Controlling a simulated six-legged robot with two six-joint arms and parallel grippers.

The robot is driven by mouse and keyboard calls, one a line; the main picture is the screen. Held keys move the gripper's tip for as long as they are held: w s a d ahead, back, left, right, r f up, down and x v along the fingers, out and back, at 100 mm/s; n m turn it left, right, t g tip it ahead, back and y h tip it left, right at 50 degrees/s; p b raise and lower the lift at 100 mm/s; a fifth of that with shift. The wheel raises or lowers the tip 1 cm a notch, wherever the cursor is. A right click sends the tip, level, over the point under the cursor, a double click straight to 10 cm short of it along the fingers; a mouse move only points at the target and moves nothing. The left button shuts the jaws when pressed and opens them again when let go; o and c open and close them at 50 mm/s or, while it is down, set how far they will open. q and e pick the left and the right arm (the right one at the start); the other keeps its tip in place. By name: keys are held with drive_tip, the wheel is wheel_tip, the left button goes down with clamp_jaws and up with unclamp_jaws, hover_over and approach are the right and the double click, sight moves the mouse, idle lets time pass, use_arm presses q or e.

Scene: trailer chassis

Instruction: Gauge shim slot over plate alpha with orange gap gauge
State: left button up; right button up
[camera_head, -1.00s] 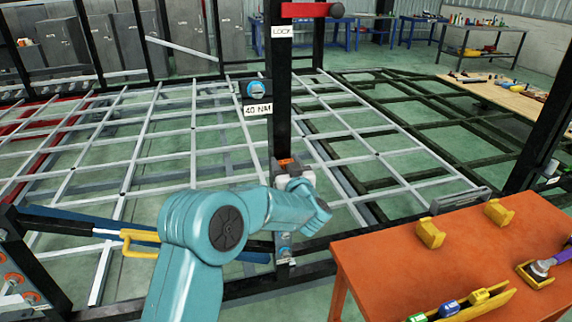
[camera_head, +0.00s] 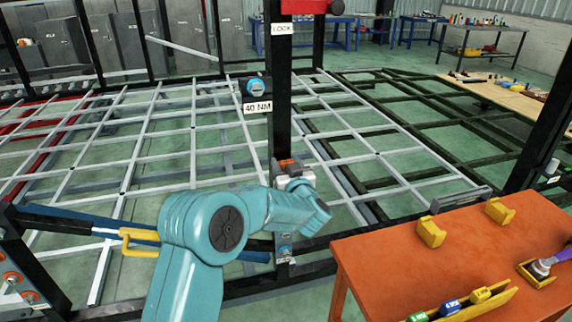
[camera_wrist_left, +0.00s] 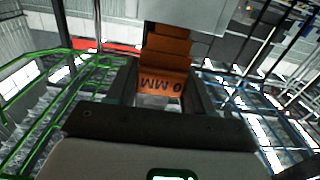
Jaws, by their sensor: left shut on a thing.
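The orange gap gauge (camera_wrist_left: 168,60) is stepped and carries dark "MM" lettering. In the left wrist view it sits between the two dark fingers of my left gripper (camera_wrist_left: 168,98), which is shut on it. Its far end reaches up to a light grey block (camera_wrist_left: 190,14); I cannot tell whether they touch. In the head view a small orange part of the gauge (camera_head: 287,164) shows against the black post, and my teal left wrist hides most of the gripper. Plate alpha and the shim slot cannot be told apart here. My right gripper is not in view.
An orange table (camera_head: 440,265) with yellow holders (camera_head: 431,232) stands at the right. The grey chassis grid (camera_head: 130,160) spreads behind.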

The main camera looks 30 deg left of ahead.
sight(282, 140)
use_arm(q)
drive_tip(key=shift+f+b, duration=0.85)
drive_tip(key=shift+f, duration=0.3)
idle(1.0)
drive_tip(key=shift+r+p, duration=3.05)
drive_tip(key=shift+r, duration=1)
